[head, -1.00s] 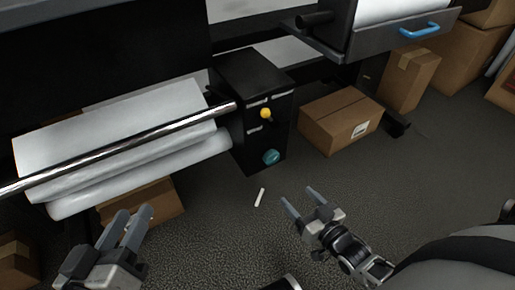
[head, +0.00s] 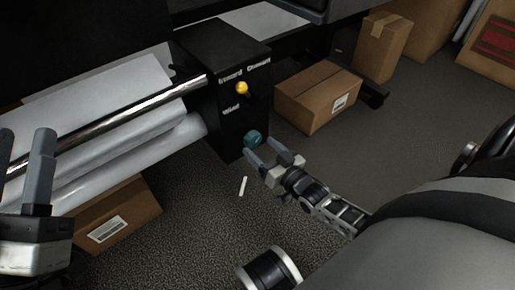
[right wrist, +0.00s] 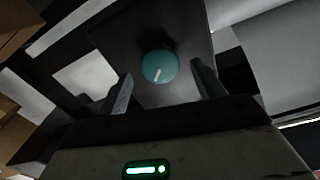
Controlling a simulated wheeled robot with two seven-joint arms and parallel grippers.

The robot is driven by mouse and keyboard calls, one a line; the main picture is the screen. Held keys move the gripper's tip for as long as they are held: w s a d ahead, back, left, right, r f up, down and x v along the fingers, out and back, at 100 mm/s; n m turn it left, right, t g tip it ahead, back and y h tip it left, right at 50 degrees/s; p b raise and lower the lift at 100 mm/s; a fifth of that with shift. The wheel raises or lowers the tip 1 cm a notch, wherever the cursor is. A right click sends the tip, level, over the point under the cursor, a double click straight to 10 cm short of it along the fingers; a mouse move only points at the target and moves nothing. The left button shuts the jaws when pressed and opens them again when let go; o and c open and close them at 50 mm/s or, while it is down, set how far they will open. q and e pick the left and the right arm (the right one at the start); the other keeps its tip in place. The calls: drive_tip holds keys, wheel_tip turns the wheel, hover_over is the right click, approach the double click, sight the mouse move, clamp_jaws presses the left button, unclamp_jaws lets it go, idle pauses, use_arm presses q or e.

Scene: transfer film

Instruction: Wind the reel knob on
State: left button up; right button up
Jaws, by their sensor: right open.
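The teal reel knob (head: 252,139) sits low on the front of the black control box (head: 226,75), below a yellow-topped lever (head: 241,88) and white labels, one reading "Wind". My right gripper (head: 262,150) is open just in front of the knob. In the right wrist view the knob (right wrist: 159,66), with a white pointer mark, appears between the two open fingers (right wrist: 163,90) and a little beyond them; I see no contact.
A shiny metal bar (head: 130,110) and white film rolls (head: 140,155) extend left from the box. Cardboard boxes stand below the rolls (head: 115,215) and to the right (head: 318,97). A small white strip (head: 243,186) lies on the open grey floor.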

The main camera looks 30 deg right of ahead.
use_arm(q)
drive_tip(key=shift+s+d+r+m+h, duration=0.1)
drive_tip(key=shift+s+r+m+h, duration=0.05)
drive_tip(key=shift+r+m+h, duration=0.4)
drive_tip(key=shift+s+r+m+h, duration=0.15)
drive_tip(key=shift+r+m+h, duration=0.15)
drive_tip(key=shift+m+h, duration=0.25)
use_arm(e)
drive_tip(key=shift+w+a, duration=0.1)
drive_tip(key=shift+w, duration=1.15)
drive_tip(key=c, duration=1)
use_arm(q)
drive_tip(key=shift+w+y, duration=0.1)
drive_tip(key=shift+y, duration=0.2)
use_arm(e)
drive_tip(key=shift+m, duration=0.3)
drive_tip(key=shift+m+p, duration=0.3)
drive_tip(key=shift+m, duration=0.6)
use_arm(q)
drive_tip(key=shift+w+f+n+g+y+p, duration=0.15)
drive_tip(key=shift+w+f+n+y, duration=0.05)
drive_tip(key=shift+f+n+y, duration=0.6)
drive_tip(key=shift+w+f+n+g+y+p, duration=0.2)
drive_tip(key=shift+f+n+y, duration=0.4)
drive_tip(key=shift+n, duration=0.4)
use_arm(e)
drive_tip(key=shift+m, duration=1.7)
use_arm(q)
drive_tip(key=shift+f, duration=0.2)
